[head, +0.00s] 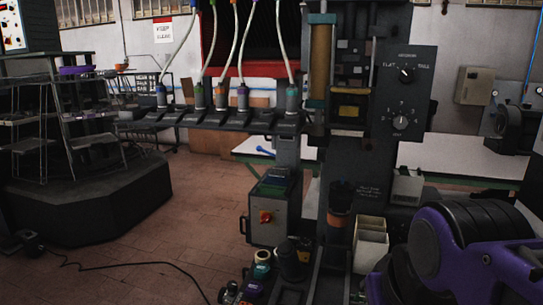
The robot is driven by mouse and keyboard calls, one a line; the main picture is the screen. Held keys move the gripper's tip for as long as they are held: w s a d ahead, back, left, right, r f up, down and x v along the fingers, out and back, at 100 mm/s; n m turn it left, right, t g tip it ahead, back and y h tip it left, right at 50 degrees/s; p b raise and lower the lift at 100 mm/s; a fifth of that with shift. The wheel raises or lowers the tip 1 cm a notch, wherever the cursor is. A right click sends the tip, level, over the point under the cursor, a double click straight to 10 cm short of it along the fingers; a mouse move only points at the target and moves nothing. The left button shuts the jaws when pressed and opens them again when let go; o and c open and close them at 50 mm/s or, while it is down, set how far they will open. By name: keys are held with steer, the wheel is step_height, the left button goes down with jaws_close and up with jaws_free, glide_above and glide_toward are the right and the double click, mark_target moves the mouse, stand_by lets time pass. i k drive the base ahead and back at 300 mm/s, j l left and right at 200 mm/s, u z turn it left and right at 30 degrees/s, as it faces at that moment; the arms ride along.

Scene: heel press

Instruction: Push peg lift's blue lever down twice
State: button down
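A small blue lever (265,150) sticks out to the left of a dark post (288,155), below the row of hoses. It looks near level, with its blue end slightly higher. The tall dark machine (362,160) stands just right of it, with a yellowish upright cylinder (320,55) and a panel with two knobs (404,95). No label shows which part is the peg lift. My gripper is not in view, so its distance from the lever cannot be told.
A dark control box with a red switch (265,217) stands below the lever. A purple and black rounded body (470,255) fills the lower right. Tiled floor (150,260) is open at left, crossed by a cable.

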mark_target(259, 148)
steer(key=u, duration=1.9)
steer(key=i+j+z, duration=0.1)
steer(key=j, duration=0.3)
steer(key=i+j+z, duration=0.1)
steer(key=j, duration=0.3)
steer(key=i+j, duration=0.85)
steer(key=i, duration=0.35)
steer(key=i+j, duration=0.15)
steer(key=i, duration=0.35)
steer(key=i+z, duration=0.35)
steer(key=i, duration=0.15)
steer(key=i+j+z, duration=0.1)
steer(key=i+z, duration=0.65)
steer(key=i, duration=0.15)
steer(key=i+z, duration=0.35)
steer(key=i, duration=0.2)
